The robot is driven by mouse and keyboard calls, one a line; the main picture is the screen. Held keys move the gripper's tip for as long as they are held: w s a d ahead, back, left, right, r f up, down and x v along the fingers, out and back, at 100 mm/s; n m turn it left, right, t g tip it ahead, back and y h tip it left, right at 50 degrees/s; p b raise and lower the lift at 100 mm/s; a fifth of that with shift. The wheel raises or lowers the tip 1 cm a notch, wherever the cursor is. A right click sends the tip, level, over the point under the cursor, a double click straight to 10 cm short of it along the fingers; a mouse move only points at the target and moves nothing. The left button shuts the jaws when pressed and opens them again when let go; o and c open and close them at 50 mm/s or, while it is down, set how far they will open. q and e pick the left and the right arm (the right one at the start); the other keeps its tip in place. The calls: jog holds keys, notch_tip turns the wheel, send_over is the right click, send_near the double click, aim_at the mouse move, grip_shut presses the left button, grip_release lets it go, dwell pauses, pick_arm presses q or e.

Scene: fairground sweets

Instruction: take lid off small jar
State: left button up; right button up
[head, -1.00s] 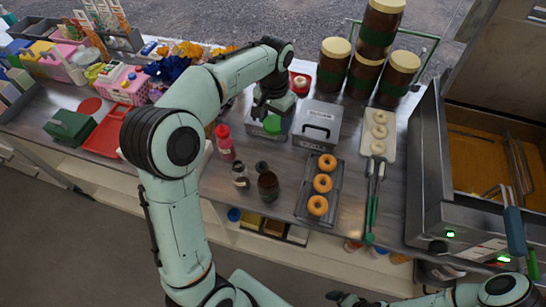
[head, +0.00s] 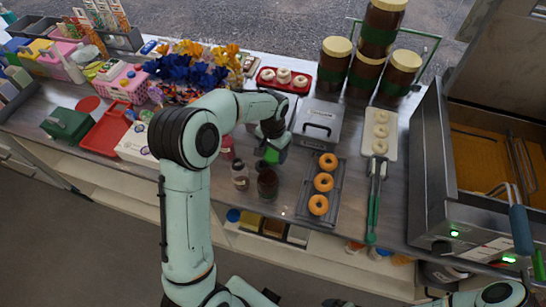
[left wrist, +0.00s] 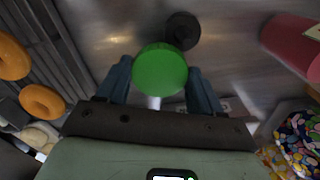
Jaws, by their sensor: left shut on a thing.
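My left gripper (head: 266,150) is shut on a round green lid (head: 271,156), above the counter beside the donut rack. In the left wrist view the green lid (left wrist: 160,70) sits between the two fingers (left wrist: 160,85). Whether a jar is under it is hidden. A small dark brown jar (head: 267,186) stands on the counter just in front of the gripper. A small jar with a pale label (head: 240,178) stands to its left. A black round top (left wrist: 182,30) shows beyond the green lid. My right gripper (head: 340,302) is barely visible at the bottom edge.
A rack of glazed donuts (head: 335,190) lies to the right, with tongs (head: 374,200) beyond it. A grey metal box (head: 318,122) stands behind. A pink-red bottle (head: 227,148) is close on the left. The fryer (head: 430,190) is far right.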

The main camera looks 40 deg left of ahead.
aim_at(273, 154)
pick_arm(q)
notch_tip(273, 154, down, 3)
jog(key=shift+r, duration=0.1)
jog(key=shift+c, duration=0.4)
jog(key=shift+s+d+f, duration=0.1)
jog(key=shift+s+f, duration=0.15)
jog(key=shift+f, duration=0.1)
jog(key=shift+c, duration=1.4)
jog(key=o, duration=1.5)
jog(key=shift+w, duration=0.15)
jog(key=shift+r, duration=0.1)
notch_tip(273, 154, up, 12)
jog(key=shift+w+r+p, duration=0.1)
jog(key=shift+p, duration=0.3)
